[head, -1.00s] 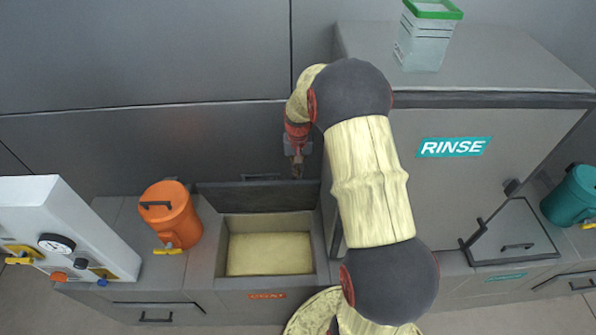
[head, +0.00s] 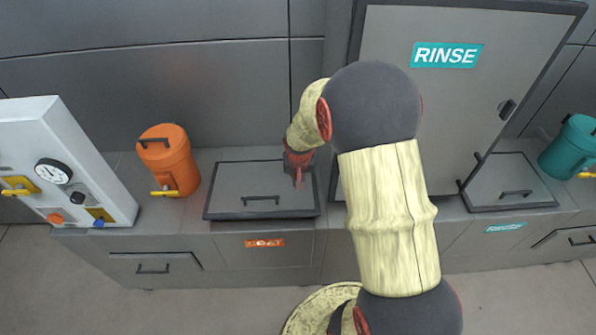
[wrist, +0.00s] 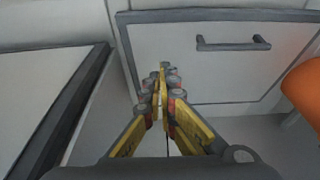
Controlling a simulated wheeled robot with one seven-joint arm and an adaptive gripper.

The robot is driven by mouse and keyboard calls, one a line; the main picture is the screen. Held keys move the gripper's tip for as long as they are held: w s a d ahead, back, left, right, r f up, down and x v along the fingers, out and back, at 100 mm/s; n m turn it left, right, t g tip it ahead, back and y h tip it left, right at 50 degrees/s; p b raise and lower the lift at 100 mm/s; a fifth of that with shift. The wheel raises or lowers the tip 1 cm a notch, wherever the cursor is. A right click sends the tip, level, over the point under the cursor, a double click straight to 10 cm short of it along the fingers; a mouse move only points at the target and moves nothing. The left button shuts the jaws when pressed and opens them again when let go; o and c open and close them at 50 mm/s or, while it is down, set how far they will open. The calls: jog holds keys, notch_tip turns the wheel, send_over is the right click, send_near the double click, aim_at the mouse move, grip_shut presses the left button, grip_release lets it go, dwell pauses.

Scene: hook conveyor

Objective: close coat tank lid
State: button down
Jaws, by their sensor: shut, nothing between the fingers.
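The coat tank lid (head: 235,185) is a grey panel with a dark rim and a dark bar handle. In the head view it lies down over the tank opening above the orange label and looks flat; the yellowish inside is hidden. The lid also shows in the wrist view (wrist: 215,75), with its handle near the top. My gripper (head: 298,182) is at the lid's back right part.
An orange jug (head: 168,162) stands left of the lid. A white gauge panel (head: 60,165) is farther left. The tall RINSE cabinet (head: 460,110) rises close on the right, with a second lid (head: 500,180) and a teal jug (head: 570,150) beyond it.

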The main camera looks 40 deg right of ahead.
jog(key=s+a+f+b, duration=0.1)
jog(key=f+b, duration=0.2)
jog(key=f, duration=0.2)
jog(key=s+a+f+b, duration=0.1)
jog(key=s+f+b, duration=0.1)
jog(key=f, duration=0.3)
jog(key=s+a+f+b, duration=0.1)
jog(key=s+f+b, duration=0.1)
jog(key=f+b, duration=0.3)
jog(key=shift+a, duration=0.2)
jog(key=shift+s+f+b, duration=0.1)
jog(key=shift+f+b, duration=0.55)
jog(key=shift+f, duration=0.1)
jog(key=shift+r, duration=0.1)
